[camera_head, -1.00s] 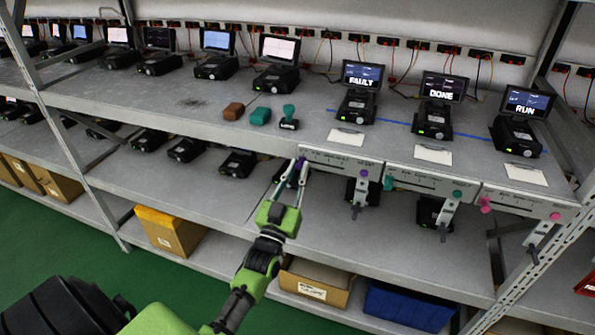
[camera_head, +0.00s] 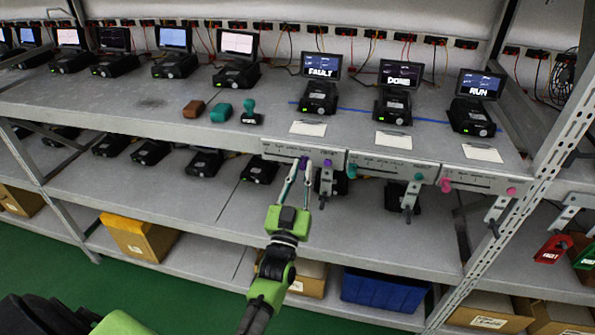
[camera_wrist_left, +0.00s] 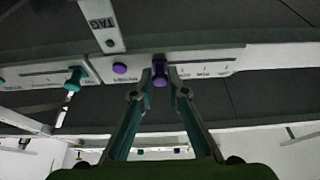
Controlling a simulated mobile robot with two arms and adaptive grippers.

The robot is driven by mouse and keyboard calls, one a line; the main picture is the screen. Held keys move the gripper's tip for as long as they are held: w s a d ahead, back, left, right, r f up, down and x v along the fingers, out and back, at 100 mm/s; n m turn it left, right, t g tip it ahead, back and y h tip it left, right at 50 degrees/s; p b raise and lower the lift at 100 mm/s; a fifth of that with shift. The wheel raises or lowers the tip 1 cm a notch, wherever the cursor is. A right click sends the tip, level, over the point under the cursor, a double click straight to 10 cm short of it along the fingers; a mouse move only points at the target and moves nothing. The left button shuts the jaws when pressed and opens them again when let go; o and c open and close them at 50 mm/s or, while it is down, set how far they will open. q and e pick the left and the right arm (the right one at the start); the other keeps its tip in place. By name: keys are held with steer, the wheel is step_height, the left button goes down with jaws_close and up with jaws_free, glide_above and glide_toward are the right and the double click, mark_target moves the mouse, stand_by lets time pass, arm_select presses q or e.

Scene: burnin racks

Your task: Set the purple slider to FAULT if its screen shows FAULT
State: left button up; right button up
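The purple slider (camera_head: 304,163) is a knob on the left plate (camera_head: 277,150) along the shelf's front edge. It stands right of the plate's middle, near a purple disc (camera_head: 328,162). The screen (camera_head: 321,66) above this plate reads FAULT. My left gripper (camera_head: 303,164) is at the knob, one fingertip on each side. In the left wrist view the fingertips (camera_wrist_left: 160,76) close around the knob (camera_wrist_left: 160,64), with the purple disc (camera_wrist_left: 120,68) beside it. The plate's small lettering is not legible. My right gripper is not in view.
Neighbouring plates carry a teal slider (camera_head: 353,170) and a pink slider (camera_head: 446,185); their screens read DONE (camera_head: 401,74) and RUN (camera_head: 481,85). Brackets hang below the plates, close to my gripper's right.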

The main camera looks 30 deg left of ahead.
arm_select(q)
steer(key=o, duration=0.4)
steer(key=shift+d, duration=0.25)
steer(key=shift+s+f, duration=0.25)
steer(key=v, duration=1.1)
steer(key=shift+s+d+r, duration=0.1)
steer(key=shift+d, duration=0.25)
